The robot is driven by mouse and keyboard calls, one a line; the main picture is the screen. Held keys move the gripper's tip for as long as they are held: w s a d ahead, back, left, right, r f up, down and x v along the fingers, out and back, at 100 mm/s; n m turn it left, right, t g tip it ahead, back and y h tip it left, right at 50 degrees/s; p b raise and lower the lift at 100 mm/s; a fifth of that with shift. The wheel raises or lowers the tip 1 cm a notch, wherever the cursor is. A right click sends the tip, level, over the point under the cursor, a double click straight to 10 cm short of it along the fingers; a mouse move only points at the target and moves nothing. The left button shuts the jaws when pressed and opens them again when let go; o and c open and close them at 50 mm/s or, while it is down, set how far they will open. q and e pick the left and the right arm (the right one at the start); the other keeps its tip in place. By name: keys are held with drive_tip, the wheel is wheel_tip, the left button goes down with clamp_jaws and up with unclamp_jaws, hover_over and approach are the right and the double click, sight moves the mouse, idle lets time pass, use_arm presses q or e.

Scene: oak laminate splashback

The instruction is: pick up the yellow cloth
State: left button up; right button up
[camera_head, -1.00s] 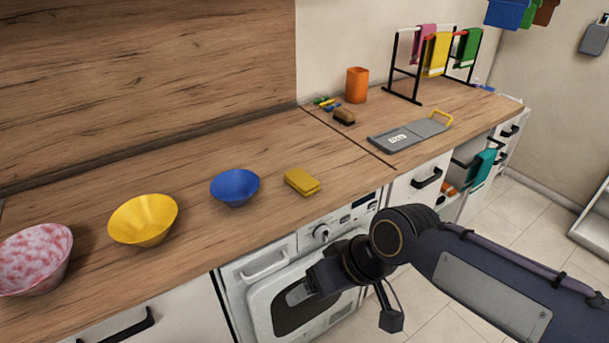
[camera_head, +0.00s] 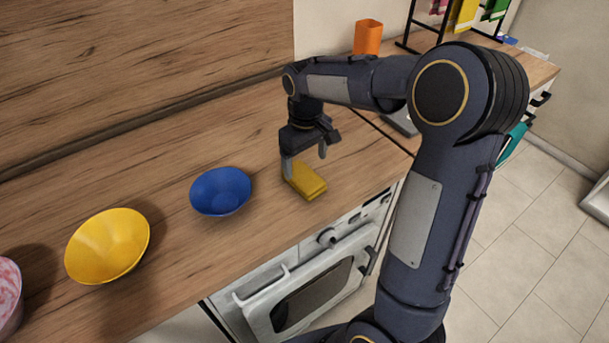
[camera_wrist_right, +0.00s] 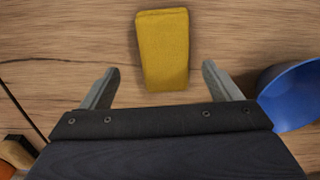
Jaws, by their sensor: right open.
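The yellow cloth (camera_head: 307,182), a small folded block, lies on the wooden counter just right of the blue bowl. It also shows in the right wrist view (camera_wrist_right: 163,48), lying ahead of and partly between the two fingers. My right gripper (camera_head: 305,161) points down over the counter close to the cloth. My left gripper is out of view.
A blue bowl (camera_head: 221,191) and a yellow bowl (camera_head: 107,246) stand left of the cloth; a pink-patterned bowl (camera_head: 8,300) is at the left edge. An orange cup (camera_head: 368,37) stands behind my arm.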

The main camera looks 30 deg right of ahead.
sight(304, 176)
drive_tip(key=f, duration=0.5)
drive_tip(key=shift+a, duration=0.25)
drive_tip(key=shift+s, duration=0.1)
drive_tip(key=c, duration=1)
drive_tip(key=shift+c, duration=0.4)
drive_tip(key=shift+r, duration=0.1)
drive_tip(key=shift+r, duration=0.55)
drive_tip(key=r, duration=0.2)
drive_tip(key=shift+s+a+r, duration=0.15)
drive_tip(key=shift+a+r, duration=0.05)
drive_tip(key=shift+r, duration=0.1)
drive_tip(key=s+a+r, duration=0.3)
drive_tip(key=s+r, duration=0.1)
drive_tip(key=s, duration=0.2)
drive_tip(key=s+a+r+b, duration=0.1)
drive_tip(key=s+a+r, duration=0.2)
drive_tip(key=s+r, duration=0.2)
drive_tip(key=shift+s+a, duration=0.35)
drive_tip(key=shift+s, duration=0.1)
drive_tip(key=shift+r, duration=0.1)
